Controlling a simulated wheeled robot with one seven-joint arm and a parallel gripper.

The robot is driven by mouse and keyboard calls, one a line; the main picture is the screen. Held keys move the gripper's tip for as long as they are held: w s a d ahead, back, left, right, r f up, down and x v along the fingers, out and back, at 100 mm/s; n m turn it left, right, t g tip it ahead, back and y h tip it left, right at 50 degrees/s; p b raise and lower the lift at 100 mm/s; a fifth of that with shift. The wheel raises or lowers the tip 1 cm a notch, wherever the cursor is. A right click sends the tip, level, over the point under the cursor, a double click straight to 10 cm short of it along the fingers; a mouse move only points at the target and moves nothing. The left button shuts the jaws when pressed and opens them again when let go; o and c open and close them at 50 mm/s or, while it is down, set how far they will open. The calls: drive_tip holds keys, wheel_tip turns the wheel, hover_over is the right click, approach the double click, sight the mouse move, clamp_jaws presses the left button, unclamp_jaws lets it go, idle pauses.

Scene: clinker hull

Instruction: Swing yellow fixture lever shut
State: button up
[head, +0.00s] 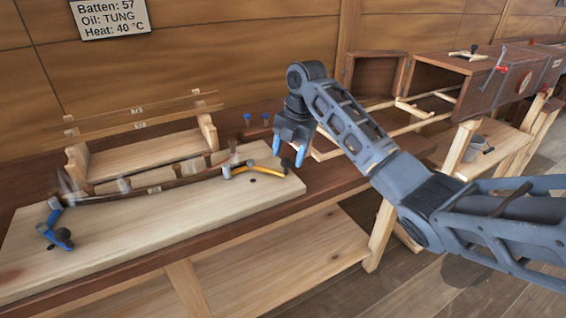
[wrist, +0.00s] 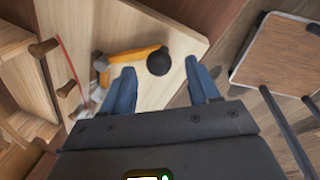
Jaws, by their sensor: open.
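The yellow fixture lever (head: 262,173) lies at the right end of the pale fixture board (head: 150,232). It has a dark round knob at its right end and a grey pivot at its left. In the wrist view the yellow lever (wrist: 128,57) reaches from its pivot to the black knob, which sits ahead of the gap between my fingers. My gripper (head: 288,152) has blue fingers, is open and empty, and hangs above the lever's knob end. My gripper also shows in the wrist view (wrist: 160,82). Contact with the knob cannot be told.
A blue lever (head: 55,226) sits at the board's left end. A curved batten (head: 140,190) runs between the levers over pegs. A wooden rack (head: 145,150) stands behind. Blue-topped pegs (head: 248,118) stand near my gripper. A long wooden box (head: 470,85) is at the right.

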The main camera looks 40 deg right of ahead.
sight(287, 160)
drive_tip(key=shift+w+a+f, duration=0.1)
drive_tip(key=shift+w+f, duration=0.15)
drive_tip(key=shift+f, duration=0.95)
drive_tip(key=shift+w+a+f, duration=0.1)
drive_tip(key=shift+w+f, duration=0.1)
drive_tip(key=shift+f, duration=1)
clamp_jaws()
